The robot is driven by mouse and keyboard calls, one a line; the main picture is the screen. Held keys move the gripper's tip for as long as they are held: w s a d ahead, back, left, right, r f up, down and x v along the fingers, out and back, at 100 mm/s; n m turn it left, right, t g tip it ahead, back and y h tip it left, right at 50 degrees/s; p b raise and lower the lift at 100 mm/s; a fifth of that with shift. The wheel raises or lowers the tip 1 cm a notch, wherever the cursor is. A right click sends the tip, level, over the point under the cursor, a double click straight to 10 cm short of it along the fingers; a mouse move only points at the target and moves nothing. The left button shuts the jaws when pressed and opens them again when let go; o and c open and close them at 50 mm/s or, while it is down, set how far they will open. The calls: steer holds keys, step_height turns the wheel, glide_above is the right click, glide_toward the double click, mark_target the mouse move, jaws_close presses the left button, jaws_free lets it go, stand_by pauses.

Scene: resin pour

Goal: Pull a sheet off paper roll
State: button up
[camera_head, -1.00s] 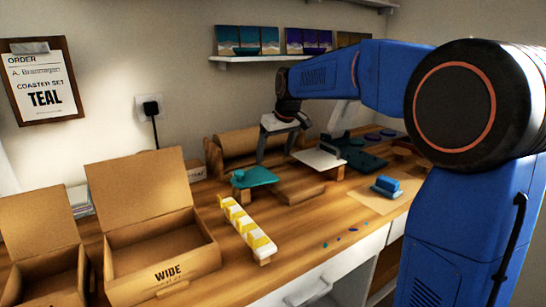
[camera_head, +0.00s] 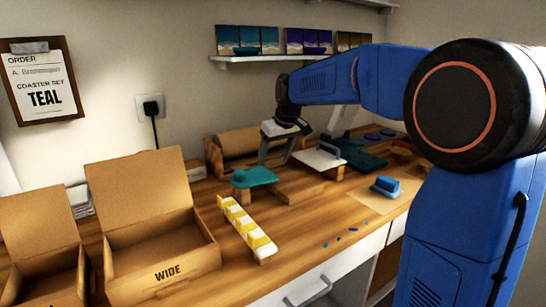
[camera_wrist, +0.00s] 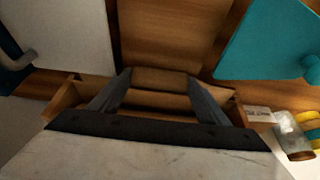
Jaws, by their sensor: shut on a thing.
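The brown paper roll (camera_head: 238,143) lies in a wooden holder (camera_head: 213,158) against the back wall. In the wrist view the paper roll (camera_wrist: 160,101) lies across and below my fingers, between the holder's wooden ends. My gripper (camera_head: 274,162) is in front of the roll, pointing down. In the wrist view my gripper (camera_wrist: 158,76) has its two fingers apart, with brown paper (camera_wrist: 160,78) between them; it is shut on the paper sheet. The paper's exact edge is hard to tell from the wood around it.
A teal board (camera_head: 255,177) stands left of my gripper and a white board (camera_head: 318,159) right of it, both close. A white strip with yellow pieces (camera_head: 247,226) lies in front. Open cardboard boxes (camera_head: 160,262) stand at left. A blue block (camera_head: 387,184) sits at right.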

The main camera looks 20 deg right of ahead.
steer(key=s+d, duration=0.1)
steer(key=s, duration=0.4)
steer(key=s+d, duration=0.2)
steer(key=s, duration=0.3)
steer(key=s+d, duration=0.2)
steer(key=s, duration=0.3)
steer(key=shift+s, duration=0.3)
steer(key=o, duration=1.3)
steer(key=shift+s+d, duration=0.1)
steer(key=shift+c, duration=0.2)
steer(key=v, duration=1.7)
steer(key=shift+r, duration=0.25)
steer(key=shift+s, duration=0.1)
